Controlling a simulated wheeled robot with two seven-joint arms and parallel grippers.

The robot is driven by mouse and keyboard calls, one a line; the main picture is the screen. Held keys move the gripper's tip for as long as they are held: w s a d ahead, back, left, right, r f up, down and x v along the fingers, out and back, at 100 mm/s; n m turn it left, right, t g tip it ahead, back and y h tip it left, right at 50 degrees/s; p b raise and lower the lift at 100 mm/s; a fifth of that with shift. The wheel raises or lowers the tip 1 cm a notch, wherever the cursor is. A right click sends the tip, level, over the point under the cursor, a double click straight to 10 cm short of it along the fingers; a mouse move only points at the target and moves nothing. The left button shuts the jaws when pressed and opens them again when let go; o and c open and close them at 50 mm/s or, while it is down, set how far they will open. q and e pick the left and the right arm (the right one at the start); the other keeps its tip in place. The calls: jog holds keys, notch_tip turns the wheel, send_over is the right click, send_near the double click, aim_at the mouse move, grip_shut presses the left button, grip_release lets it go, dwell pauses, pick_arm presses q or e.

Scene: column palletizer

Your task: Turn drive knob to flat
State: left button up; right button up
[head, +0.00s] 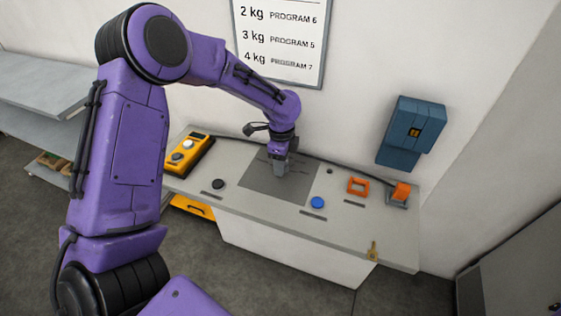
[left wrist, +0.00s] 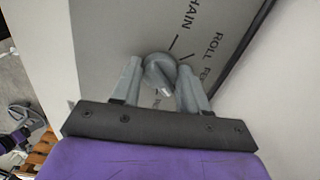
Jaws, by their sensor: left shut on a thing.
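The drive knob (left wrist: 160,72) is a grey round knob with a raised grip on a dark grey panel. In the left wrist view it sits between the two fingers of my left gripper (left wrist: 159,85), which is shut on it. The labels "CHAIN" and "ROLL" show beside it with tick marks; another label starting with F is partly cut off. In the head view my left gripper (head: 281,170) reaches down onto the dark panel (head: 258,183) on the bench and hides the knob. My right gripper is not in view.
The bench (head: 335,228) also carries a yellow control box (head: 188,155), a black knob (head: 218,184), a blue button (head: 317,202), an orange frame (head: 358,187), an orange switch (head: 401,193) and a brass key-like piece (head: 373,251). A blue box (head: 411,130) hangs on the wall.

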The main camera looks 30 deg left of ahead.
pick_arm(q)
jog(key=shift+s+d+f, duration=0.1)
jog(key=shift+d+f, duration=0.05)
jog(key=shift+d, duration=0.05)
jog(key=o, duration=0.9)
jog(key=shift+o, duration=0.9)
jog(key=shift+w+d, duration=0.1)
jog(key=shift+w, duration=0.1)
jog(key=shift+r, duration=0.55)
notch_tip(320, 180, up, 9)
jog(key=shift+f+b, duration=0.15)
jog(key=shift+b, duration=1)
jog(key=shift+r, duration=0.4)
